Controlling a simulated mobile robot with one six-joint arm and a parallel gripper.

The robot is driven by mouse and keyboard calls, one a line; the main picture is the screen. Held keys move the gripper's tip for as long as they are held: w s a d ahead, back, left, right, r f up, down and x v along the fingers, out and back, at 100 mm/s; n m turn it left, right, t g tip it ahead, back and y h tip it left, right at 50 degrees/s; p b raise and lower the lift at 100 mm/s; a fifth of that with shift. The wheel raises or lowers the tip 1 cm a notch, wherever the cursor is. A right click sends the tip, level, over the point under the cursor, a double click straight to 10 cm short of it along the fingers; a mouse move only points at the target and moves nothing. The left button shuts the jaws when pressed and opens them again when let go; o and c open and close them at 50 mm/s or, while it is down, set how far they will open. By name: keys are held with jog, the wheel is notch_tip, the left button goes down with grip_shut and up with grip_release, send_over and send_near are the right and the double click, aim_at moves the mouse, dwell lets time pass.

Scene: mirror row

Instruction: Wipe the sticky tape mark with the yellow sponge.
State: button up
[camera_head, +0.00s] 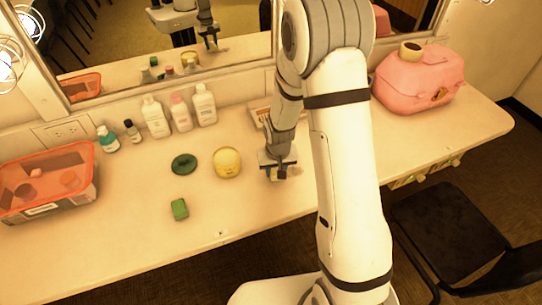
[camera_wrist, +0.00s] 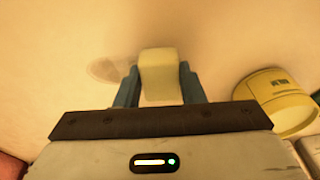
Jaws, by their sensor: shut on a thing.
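The yellow sponge (camera_wrist: 160,72) is pale and blocky, and it sits between the two blue fingers of my gripper (camera_wrist: 158,88) in the wrist view. My gripper is shut on it. A faint brownish smudge (camera_wrist: 112,69), which looks like the tape mark, lies on the pale counter just left of the sponge and partly behind the left finger. In the head view my gripper (camera_head: 279,170) is low over the counter (camera_head: 250,205), right of a yellow tub. I cannot tell whether the sponge touches the counter. The mark is not clear in the head view.
The yellow tub (camera_head: 227,162) stands close to my gripper, with a dark green disc (camera_head: 184,164) and a green block (camera_head: 179,209) farther left. Several bottles (camera_head: 180,113) and a small tray (camera_head: 259,114) line the mirror. An orange-rimmed bin (camera_head: 50,207) and pink case (camera_head: 420,80) flank the counter.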

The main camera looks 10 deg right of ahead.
notch_tip(320, 180, up, 3)
jog(key=shift+f+p, duration=0.2)
jog(key=shift+p, duration=0.2)
jog(key=shift+r+p, duration=1.2)
jog(key=shift+r, duration=0.9)
